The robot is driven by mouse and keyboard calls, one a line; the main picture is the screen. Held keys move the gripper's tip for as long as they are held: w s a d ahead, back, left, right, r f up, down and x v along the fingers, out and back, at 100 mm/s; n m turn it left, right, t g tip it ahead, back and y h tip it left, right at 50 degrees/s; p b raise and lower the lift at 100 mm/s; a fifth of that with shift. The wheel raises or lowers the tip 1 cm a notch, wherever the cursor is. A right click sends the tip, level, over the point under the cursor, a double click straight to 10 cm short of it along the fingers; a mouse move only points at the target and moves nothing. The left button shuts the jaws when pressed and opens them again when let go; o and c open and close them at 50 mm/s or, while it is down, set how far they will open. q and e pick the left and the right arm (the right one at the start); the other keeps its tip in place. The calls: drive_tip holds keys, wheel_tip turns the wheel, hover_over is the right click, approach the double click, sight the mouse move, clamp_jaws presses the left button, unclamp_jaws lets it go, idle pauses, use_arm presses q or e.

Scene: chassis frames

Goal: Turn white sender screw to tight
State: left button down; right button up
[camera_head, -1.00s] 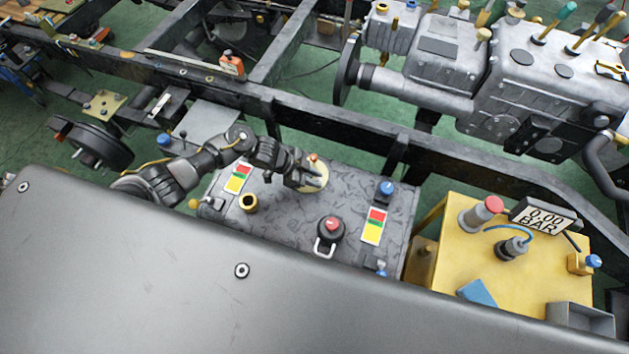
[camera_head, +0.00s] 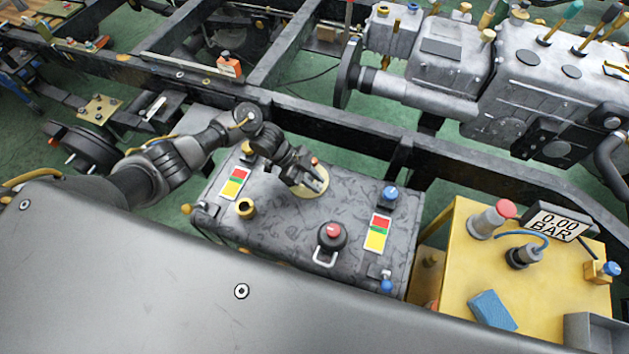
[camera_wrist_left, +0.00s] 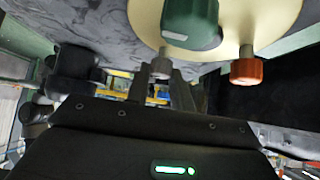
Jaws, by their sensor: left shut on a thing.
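The cream round sender plate (camera_head: 318,184) is on top of the dark grey tank (camera_head: 285,222). In the left wrist view the plate (camera_wrist_left: 277,22) carries a green part (camera_wrist_left: 190,22), a white-grey sender screw (camera_wrist_left: 162,63) and an orange-red screw (camera_wrist_left: 246,70). My left gripper (camera_head: 306,180) reaches over the plate from the left. In the left wrist view the gripper (camera_wrist_left: 161,78) is shut on the white screw, its fingers hiding part of the screw. The orange-red screw is apart from the fingers. My right gripper is not in view.
A yellow bench (camera_head: 455,262) with a gauge (camera_head: 557,223) stands right. A black frame rail (camera_head: 350,135) runs behind.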

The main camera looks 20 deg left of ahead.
use_arm(q)
drive_tip(key=c, duration=1.2)
unclamp_jaws()
drive_tip(key=v, duration=1)
drive_tip(key=shift+a+r+b, duration=0.2)
drive_tip(key=shift+r+b, duration=0.1)
drive_tip(key=shift+b, duration=0.1)
